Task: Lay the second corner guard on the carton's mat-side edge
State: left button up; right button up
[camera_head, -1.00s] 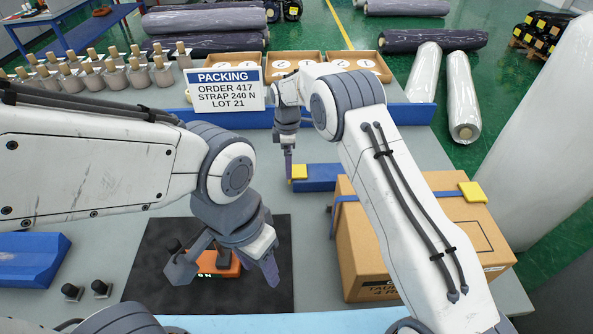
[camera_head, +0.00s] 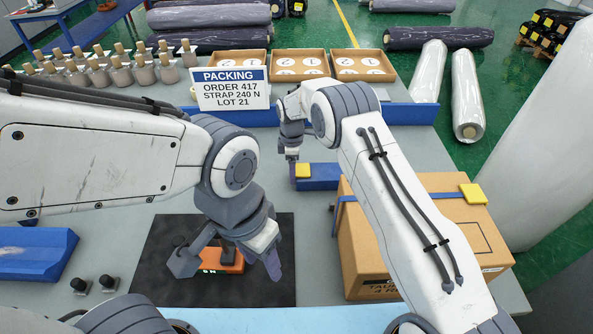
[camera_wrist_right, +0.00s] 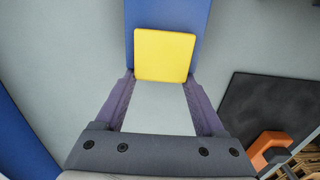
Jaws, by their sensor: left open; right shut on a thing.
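The brown carton (camera_head: 431,254) stands at the right with a blue strap across its top. One yellow corner guard (camera_head: 472,194) sits on its far right top edge. My right gripper (camera_head: 292,182) is shut on this guard; the right wrist view shows the guard (camera_wrist_right: 164,54) between the fingertips, over the block. My left gripper (camera_head: 228,271) is open above the black mat (camera_head: 170,275), around or just over an orange tool (camera_head: 222,259); contact is unclear.
Another blue block (camera_head: 35,252) and two black knobs (camera_head: 95,284) are at the left. My right forearm passes over the carton's left part and hides some of it. Grey table between mat and carton is clear.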

notch_tip(320, 180, up, 8)
jog(key=shift+r+b, duration=0.15)
jog(key=shift+b, duration=0.95)
jog(key=s+d+r+p, duration=0.5)
jog(key=s+r+p, duration=0.1)
jog(key=s+p, duration=0.35)
jog(key=s+d+r+p, duration=0.6)
jog(key=s+r+p, duration=0.15)
jog(key=s, duration=0.25)
notch_tip(320, 180, down, 9)
jog(key=b, duration=0.6)
jog(key=shift+s, duration=0.25)
jog(key=shift+f+b, duration=0.5)
jog(key=o, duration=1.3)
